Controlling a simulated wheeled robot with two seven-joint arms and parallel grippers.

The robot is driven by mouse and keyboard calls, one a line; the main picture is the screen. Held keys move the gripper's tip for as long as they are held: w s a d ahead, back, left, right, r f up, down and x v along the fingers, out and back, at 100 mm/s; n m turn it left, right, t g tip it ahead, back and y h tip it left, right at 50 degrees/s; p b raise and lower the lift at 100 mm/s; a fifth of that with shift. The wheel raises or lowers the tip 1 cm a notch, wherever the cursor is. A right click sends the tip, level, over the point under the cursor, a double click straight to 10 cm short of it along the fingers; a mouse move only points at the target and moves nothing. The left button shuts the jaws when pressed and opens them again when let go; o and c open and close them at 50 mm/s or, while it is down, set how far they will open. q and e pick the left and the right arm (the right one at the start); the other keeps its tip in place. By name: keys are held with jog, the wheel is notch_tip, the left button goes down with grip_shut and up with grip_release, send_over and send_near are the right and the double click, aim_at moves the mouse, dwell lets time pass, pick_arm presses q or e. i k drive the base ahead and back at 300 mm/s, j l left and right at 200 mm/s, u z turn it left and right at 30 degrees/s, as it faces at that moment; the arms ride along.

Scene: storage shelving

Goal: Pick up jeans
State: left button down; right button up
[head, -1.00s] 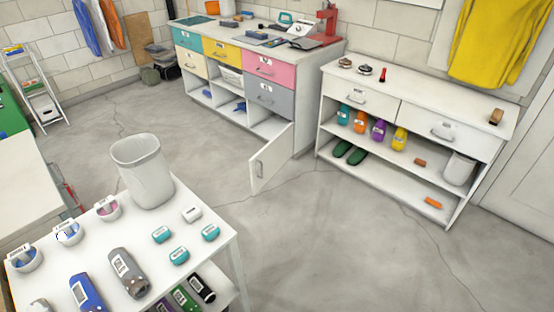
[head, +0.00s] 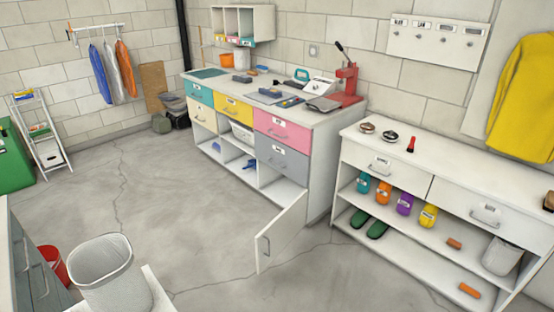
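I cannot make out jeans for certain. On a wall rack (head: 95,27) at the far left hang a blue garment (head: 100,72), a pale grey garment (head: 113,72) and an orange garment (head: 127,70). The blue one could be jeans, but it is too small to tell. A large yellow garment (head: 522,100) hangs on the right wall. Neither of my grippers is in view.
A workbench (head: 325,112) with coloured drawers stands at the back, its lower white door (head: 282,232) swung open. A white shelf unit (head: 400,160) stands right. A grey bin (head: 105,275) and red bucket (head: 53,266) are near left. The middle floor (head: 170,190) is clear.

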aim_at(274, 93)
jog(key=i+l, duration=0.2)
jog(key=l, duration=0.2)
jog(key=i+l+z, duration=0.1)
jog(key=l, duration=0.3)
jog(key=i+l, duration=0.3)
jog(key=i+l+z, duration=0.1)
jog(key=l, duration=0.4)
jog(key=i+l, duration=0.3)
